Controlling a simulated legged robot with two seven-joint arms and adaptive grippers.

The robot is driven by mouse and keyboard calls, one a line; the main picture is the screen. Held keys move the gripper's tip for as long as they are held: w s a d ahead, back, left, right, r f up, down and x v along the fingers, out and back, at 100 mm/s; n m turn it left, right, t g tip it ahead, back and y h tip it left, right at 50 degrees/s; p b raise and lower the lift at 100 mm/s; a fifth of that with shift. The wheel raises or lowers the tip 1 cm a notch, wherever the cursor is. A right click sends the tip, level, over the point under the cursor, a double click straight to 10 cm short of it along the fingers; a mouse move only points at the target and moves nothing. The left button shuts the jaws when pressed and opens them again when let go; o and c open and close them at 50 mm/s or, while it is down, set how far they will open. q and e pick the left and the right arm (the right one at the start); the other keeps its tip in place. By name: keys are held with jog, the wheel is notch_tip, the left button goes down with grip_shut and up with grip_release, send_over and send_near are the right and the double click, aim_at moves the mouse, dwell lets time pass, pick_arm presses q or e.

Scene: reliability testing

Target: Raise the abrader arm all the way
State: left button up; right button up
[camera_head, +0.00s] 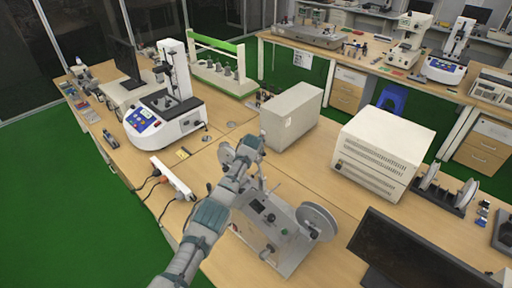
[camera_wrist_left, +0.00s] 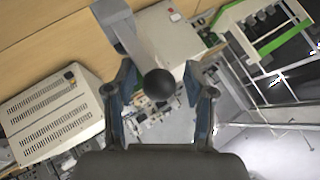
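The abrader (camera_head: 270,222) is a light grey machine on the near bench, with a pale wheel (camera_head: 318,222) on its right side. My left gripper (camera_head: 240,152) is above and behind the abrader and partly covers it in the head view. In the left wrist view, a grey bar, apparently the abrader arm (camera_wrist_left: 118,25), reaches down from the top and ends near a round black knob (camera_wrist_left: 159,82). The knob shows between the two spread fingers of my left gripper (camera_wrist_left: 160,98), with visible gaps on both sides. My right gripper is not in view.
A pale box (camera_head: 292,116) and a beige vented instrument (camera_head: 375,150) stand behind and right of the abrader. A power strip (camera_head: 173,178) with cables lies to its left. A dark monitor (camera_head: 415,255) is at the front right. Bare bench shows between them.

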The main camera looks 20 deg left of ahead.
pick_arm(q)
jog(key=shift+s+a+r, duration=0.1)
jog(key=shift+s+r, duration=0.1)
jog(key=shift+s, duration=0.35)
jog(key=shift+s+d+r, duration=0.2)
jog(key=shift+s+r, duration=0.25)
jog(key=shift+r, duration=0.05)
jog(key=v, duration=1)
jog(key=shift+a, duration=0.1)
